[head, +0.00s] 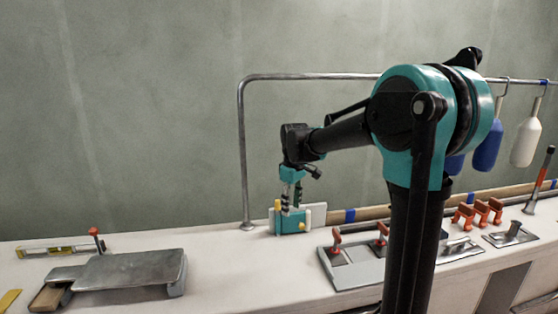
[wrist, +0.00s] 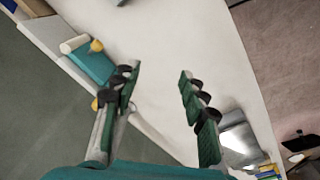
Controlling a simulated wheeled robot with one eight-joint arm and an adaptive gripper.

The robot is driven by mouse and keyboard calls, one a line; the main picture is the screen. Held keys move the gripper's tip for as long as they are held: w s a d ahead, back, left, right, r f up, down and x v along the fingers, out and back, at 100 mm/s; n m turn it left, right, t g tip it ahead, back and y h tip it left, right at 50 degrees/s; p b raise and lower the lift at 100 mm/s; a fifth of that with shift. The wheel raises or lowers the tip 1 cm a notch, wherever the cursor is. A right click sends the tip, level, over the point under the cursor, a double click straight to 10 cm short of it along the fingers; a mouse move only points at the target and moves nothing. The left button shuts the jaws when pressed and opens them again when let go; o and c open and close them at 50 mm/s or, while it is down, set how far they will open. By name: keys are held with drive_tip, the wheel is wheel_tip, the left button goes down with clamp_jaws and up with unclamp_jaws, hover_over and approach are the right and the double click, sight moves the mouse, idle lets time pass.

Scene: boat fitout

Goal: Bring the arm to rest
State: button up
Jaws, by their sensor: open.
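My gripper (head: 291,211) hangs from my arm, fingers pointing down, over the back part of the white bench (head: 215,265) in the head view. In the wrist view my gripper (wrist: 160,80) has its two green and black fingers apart, with only bare bench top between them. Nothing is held. A teal block (head: 287,226) with yellow knobs stands behind or beside the fingertips; the wrist view shows the teal block (wrist: 92,66) to the left of the fingers, apart from them.
A grey metal plate tool (head: 135,270) lies at the left, near a level (head: 60,250). A grey tray (head: 350,272) with red-handled tools is right of the gripper. A metal rail (head: 243,150) rises behind, with blue and white bottles (head: 525,142) hanging at right.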

drive_tip(key=s+d+f+m+t, duration=0.1)
drive_tip(key=s+d+f+m, duration=0.2)
drive_tip(key=s+d+f, duration=0.2)
drive_tip(key=s+d+f+m+t, duration=0.1)
drive_tip(key=s+d+f+m, duration=0.3)
drive_tip(key=s, duration=0.7)
drive_tip(key=s+d+f+m+t, duration=0.1)
drive_tip(key=s+d+f+m, duration=0.2)
drive_tip(key=s+d+f, duration=0.2)
drive_tip(key=s+f, duration=0.1)
drive_tip(key=s, duration=0.2)
drive_tip(key=shift+d+f, duration=0.4)
drive_tip(key=shift+w, duration=0.1)
